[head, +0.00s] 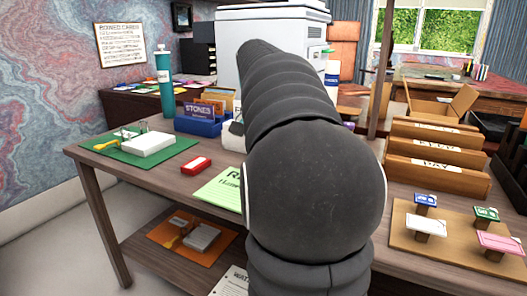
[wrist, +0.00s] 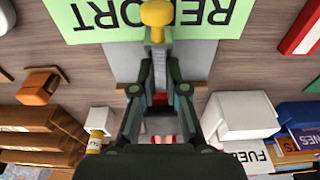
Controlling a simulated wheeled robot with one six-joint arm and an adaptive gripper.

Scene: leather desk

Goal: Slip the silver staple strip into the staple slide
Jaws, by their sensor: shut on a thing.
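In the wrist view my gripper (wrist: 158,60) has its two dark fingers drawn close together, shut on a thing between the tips. The held piece is mostly hidden, so I cannot make out the silver staple strip clearly. A yellow rounded knob (wrist: 157,13) shows just beyond the fingertips. A grey block (wrist: 200,60) lies behind and beside the fingers, over the edge of the green REPORT sheet (wrist: 85,20). I cannot tell whether this block holds the staple slide. In the head view my arm hides the gripper and the work spot.
In the head view a green mat (head: 182,145) carries a white block (head: 147,144). A red box (head: 196,165), a blue box (head: 198,124) and a teal bottle (head: 165,85) stand on the desk. Wooden dividers (head: 435,178) and a stamp board (head: 450,257) are at the right.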

